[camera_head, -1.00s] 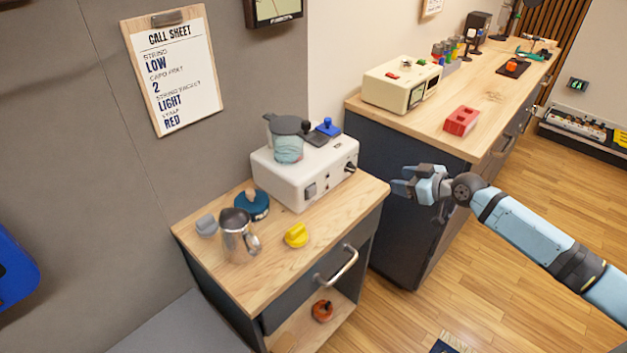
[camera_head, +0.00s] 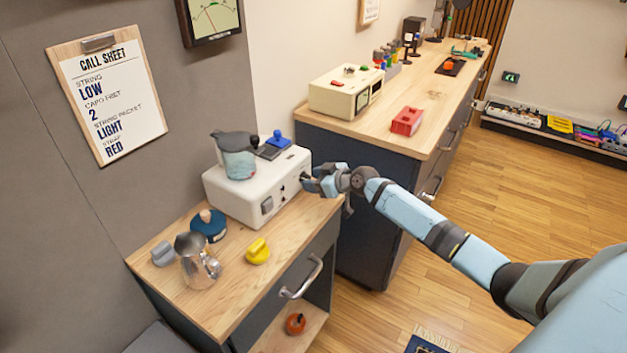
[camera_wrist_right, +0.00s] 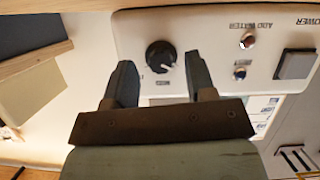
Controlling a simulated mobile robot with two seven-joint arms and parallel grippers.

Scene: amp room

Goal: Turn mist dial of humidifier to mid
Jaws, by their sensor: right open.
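The humidifier (camera_head: 238,200) is a white box on the small wooden-topped cabinet, with a grey-lidded teal container (camera_head: 238,160) on top. In the right wrist view its front panel shows upside down. The black mist dial (camera_wrist_right: 160,57) has a white pointer line and sits at the panel's left side. My right gripper (camera_wrist_right: 160,75) is open. Its two fingers stand on either side of the dial in that view, and I cannot tell whether they touch it. In the head view my right gripper (camera_head: 312,181) is at the humidifier's right front end and hides the dial. My left gripper is out of view.
On the panel are an ADD WATER light (camera_wrist_right: 247,41) and a POWER switch (camera_wrist_right: 295,64). The cabinet top (camera_head: 225,290) also holds a metal pitcher (camera_head: 197,262), a yellow knob-shaped item (camera_head: 257,251) and a blue round item (camera_head: 208,225). A drawer handle (camera_head: 303,278) sticks out in front.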

